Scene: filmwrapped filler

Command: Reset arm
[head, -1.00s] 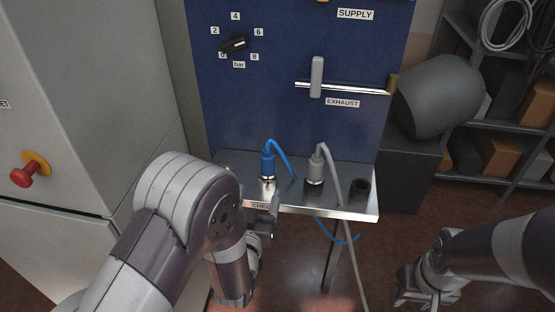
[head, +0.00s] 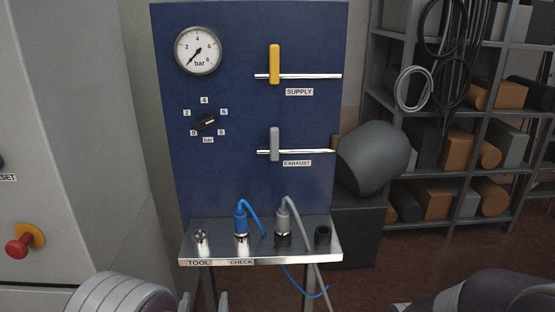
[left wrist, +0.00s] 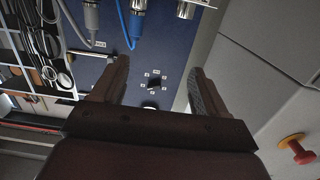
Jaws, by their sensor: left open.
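My left gripper (head: 209,303) barely shows at the bottom edge of the head view, below the shelf. In the left wrist view it is open (left wrist: 159,68), with nothing between its fingers. That view is turned over and looks past the fingers to the blue panel, with the black knob (left wrist: 153,85) seen in the gap. My left arm (head: 120,295) shows at bottom left. My right arm (head: 480,292) shows at bottom right, and its gripper is out of the picture.
The blue panel (head: 240,180) carries a gauge (head: 198,50), a yellow supply handle (head: 274,64) and a grey exhaust handle (head: 274,144). Blue (head: 241,220) and grey (head: 283,222) plugs stand on the metal shelf (head: 260,256). A red button (head: 20,247) is at left.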

